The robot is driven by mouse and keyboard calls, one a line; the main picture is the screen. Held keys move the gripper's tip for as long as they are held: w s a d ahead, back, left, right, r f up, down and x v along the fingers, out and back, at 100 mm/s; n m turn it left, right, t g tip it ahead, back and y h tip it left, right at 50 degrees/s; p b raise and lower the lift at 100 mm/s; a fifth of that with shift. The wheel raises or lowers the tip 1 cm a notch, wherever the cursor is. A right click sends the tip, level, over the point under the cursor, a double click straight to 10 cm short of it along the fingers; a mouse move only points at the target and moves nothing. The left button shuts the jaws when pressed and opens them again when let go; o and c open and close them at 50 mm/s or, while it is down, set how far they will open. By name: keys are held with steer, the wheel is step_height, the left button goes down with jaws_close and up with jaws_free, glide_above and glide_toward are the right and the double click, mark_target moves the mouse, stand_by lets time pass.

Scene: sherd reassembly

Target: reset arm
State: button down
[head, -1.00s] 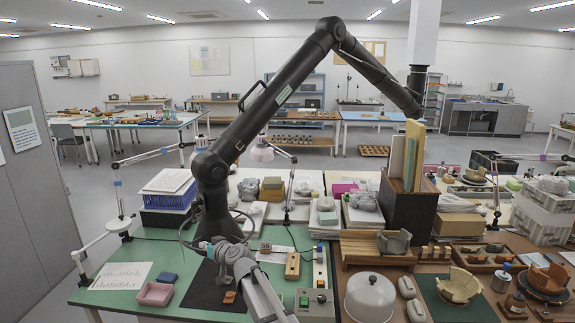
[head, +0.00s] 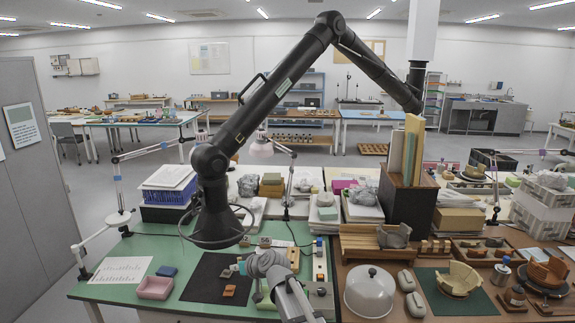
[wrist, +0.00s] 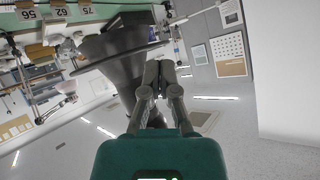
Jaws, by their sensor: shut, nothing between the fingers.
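My gripper (head: 238,269) is low over the right part of the dark mat (head: 196,288) in the head view, seen small at the end of my grey arm. In the wrist view my gripper (wrist: 161,80) has its two dark fingers together with nothing between them. Small orange-brown sherds (head: 229,291) lie on the mat just left of and below the gripper. The wrist view is tilted and shows the room, with no sherd in sight.
A black jointed arm with a wide-rimmed hood (head: 215,218) hangs over the green table, close behind my gripper; the hood also fills the upper middle of the wrist view (wrist: 112,58). A pink tray (head: 155,288) stands left, a white dome (head: 370,292) right.

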steer(key=s+d+f+m+g+h+b, duration=0.2)
steer(key=s+d+f, duration=0.3)
steer(key=d, duration=0.6)
steer(key=s+d+f+m+g+h+b, duration=0.2)
steer(key=s+d+f, duration=0.4)
steer(key=s+d, duration=0.3)
steer(key=s+d+f+m+g+h+b, duration=0.2)
steer(key=s+d+f+h, duration=0.3)
steer(key=d, duration=0.8)
steer(key=s+m+g, duration=0.1)
steer(key=s, duration=0.1)
steer(key=shift+s+d+f+b, duration=0.2)
steer(key=shift+s+f+b, duration=0.1)
steer(key=shift+s+b, duration=0.1)
steer(key=shift+a, duration=0.1)
